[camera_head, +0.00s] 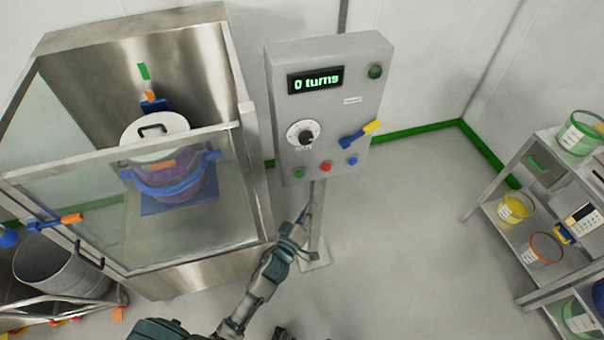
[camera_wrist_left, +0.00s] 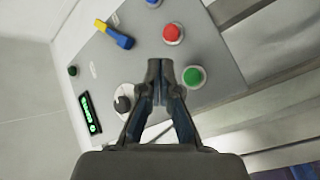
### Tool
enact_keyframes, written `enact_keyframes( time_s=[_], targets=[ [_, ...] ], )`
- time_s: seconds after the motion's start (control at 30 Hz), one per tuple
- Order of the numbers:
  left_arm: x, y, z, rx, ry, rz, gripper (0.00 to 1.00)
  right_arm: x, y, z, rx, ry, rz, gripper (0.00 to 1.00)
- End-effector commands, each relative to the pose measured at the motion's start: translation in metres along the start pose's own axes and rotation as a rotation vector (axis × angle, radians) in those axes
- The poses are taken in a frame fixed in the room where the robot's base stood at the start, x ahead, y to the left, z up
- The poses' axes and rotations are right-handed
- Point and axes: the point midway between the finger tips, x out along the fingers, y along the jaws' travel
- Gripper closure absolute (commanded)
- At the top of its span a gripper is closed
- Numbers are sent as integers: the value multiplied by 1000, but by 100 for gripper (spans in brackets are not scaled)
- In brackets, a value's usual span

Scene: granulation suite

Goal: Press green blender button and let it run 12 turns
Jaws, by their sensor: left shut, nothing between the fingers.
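The grey control panel (camera_head: 336,146) stands on a post, its display (camera_head: 316,80) reading "0 turns". The green button (camera_head: 299,174) is at its lower left, beside a red button (camera_head: 326,167) and a blue button (camera_head: 352,161). My left gripper (camera_head: 304,218) is shut and empty, below the panel. In the left wrist view the shut fingertips (camera_wrist_left: 161,66) point at the panel, with the green button (camera_wrist_left: 193,77) just right of them; I cannot tell the gap. The blender drum (camera_head: 168,180) sits strapped behind the closed clear door. My right gripper is not in view.
The steel blender cabinet (camera_head: 240,140) stands left of the panel. The panel also carries a dial (camera_head: 303,132) and a yellow-and-blue switch (camera_head: 360,133). A shelf rack (camera_head: 552,200) with buckets stands at the right. Floor between is clear.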

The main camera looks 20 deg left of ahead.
Motion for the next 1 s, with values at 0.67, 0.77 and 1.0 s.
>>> enact_keyframes(
  time_s=[0.67,0.77,1.0],
  targets=[
    [24,-20,-19,3,0,1,100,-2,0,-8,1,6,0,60],
    [35,-28,-25,3,-1,1,100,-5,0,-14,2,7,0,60],
    [54,-40,-40,0,0,-1,100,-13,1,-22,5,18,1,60]
  ],
)
